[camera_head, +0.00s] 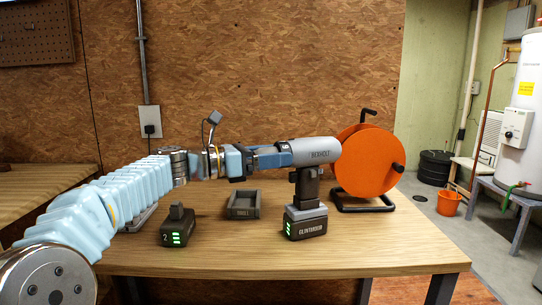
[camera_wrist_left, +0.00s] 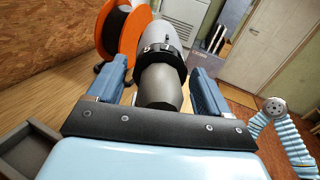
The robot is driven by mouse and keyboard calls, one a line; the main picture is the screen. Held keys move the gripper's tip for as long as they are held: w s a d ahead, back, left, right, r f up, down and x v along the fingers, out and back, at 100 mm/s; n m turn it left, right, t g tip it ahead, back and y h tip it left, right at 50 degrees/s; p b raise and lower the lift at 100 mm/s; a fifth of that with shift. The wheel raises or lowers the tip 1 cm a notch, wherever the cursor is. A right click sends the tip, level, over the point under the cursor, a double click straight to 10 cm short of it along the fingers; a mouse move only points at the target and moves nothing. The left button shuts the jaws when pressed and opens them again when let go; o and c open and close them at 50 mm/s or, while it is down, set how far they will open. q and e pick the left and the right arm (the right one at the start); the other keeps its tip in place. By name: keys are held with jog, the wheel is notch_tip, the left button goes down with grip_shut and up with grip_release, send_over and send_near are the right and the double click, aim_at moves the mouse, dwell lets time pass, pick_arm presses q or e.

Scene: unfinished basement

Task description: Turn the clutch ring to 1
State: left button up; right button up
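A cordless drill with a grey body (camera_head: 316,151) and a dark handle stands upright on its battery (camera_head: 305,223) on the wooden table, its front end pointing left. My left gripper (camera_head: 284,156) reaches in from the left at the drill's front end. In the left wrist view, its two blue fingers (camera_wrist_left: 158,78) stand on either side of the grey chuck (camera_wrist_left: 160,87), with a visible gap at the left. The black clutch ring (camera_wrist_left: 159,56) sits just beyond the chuck. No number on the ring is readable. My right gripper is not in view.
An orange cable reel (camera_head: 364,162) stands right behind the drill. A small dark tray (camera_head: 243,212) and a spare battery (camera_head: 177,230) marked 2 lie on the table (camera_head: 330,258) left of the drill. The table's front is clear.

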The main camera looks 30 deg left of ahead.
pick_arm(q)
jog(key=c, duration=0.8)
jog(key=shift+c, duration=0.2)
